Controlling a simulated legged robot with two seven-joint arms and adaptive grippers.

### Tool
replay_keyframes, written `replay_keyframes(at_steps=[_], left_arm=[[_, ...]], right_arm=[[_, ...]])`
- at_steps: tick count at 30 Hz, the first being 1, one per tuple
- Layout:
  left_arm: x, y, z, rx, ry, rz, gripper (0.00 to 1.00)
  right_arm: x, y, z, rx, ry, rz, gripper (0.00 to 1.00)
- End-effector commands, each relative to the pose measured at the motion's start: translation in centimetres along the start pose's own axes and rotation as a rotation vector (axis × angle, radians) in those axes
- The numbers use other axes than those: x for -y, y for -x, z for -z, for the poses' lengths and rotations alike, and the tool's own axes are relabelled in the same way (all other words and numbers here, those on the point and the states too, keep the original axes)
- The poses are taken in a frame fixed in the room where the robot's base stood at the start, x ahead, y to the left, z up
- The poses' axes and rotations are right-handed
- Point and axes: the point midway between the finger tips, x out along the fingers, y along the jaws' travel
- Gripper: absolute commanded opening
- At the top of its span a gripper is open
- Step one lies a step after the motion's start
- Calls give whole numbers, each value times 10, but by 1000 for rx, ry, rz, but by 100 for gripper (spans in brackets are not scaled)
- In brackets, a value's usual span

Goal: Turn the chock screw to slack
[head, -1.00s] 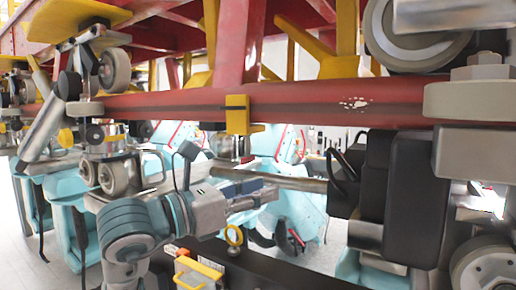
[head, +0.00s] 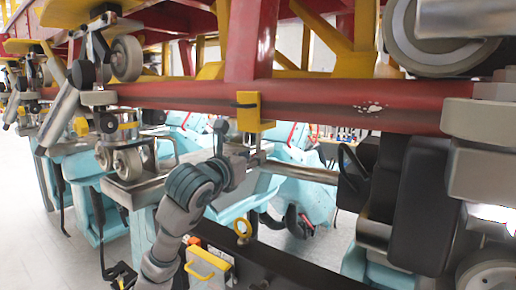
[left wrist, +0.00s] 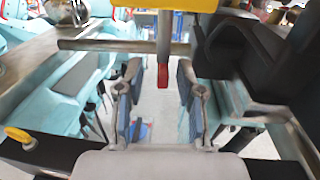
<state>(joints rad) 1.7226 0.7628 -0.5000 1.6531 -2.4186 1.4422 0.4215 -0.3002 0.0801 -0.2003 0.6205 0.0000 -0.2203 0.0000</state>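The chock is a yellow block (head: 248,112) clamped on the red rail (head: 330,108). In the left wrist view the yellow block (left wrist: 165,4) is at the top edge, and the chock screw, a grey shaft with a red end (left wrist: 162,76), hangs down from it. My left gripper (head: 256,157) is just below the block in the head view. In the left wrist view my left gripper (left wrist: 160,74) is open, with one finger on each side of the screw's lower end and visible gaps. The screw is hard to make out in the head view. My right gripper is not in view.
A grey horizontal bar (left wrist: 110,45) crosses behind the screw. Black seats (head: 420,200) stand to the right. Wheels on metal brackets (head: 125,160) are at left. A black beam with a yellow ring (head: 242,230) and yellow handle (head: 205,262) lies below.

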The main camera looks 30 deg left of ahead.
Motion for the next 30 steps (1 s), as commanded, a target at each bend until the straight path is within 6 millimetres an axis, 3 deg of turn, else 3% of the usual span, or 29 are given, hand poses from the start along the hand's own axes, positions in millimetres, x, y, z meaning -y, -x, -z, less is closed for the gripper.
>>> replay_keyframes(at_steps=[6, 17, 22, 30], left_arm=[[1, -29, 0, -2, -1, 1, 38], [-1, -34, 1, -1, 0, 0, 38], [-1, -34, 1, -1, 0, 0, 0], [-2, -35, 0, -2, 2, 38, 0]], right_arm=[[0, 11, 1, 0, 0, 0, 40], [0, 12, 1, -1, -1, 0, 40], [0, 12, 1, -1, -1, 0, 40], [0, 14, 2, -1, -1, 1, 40]])
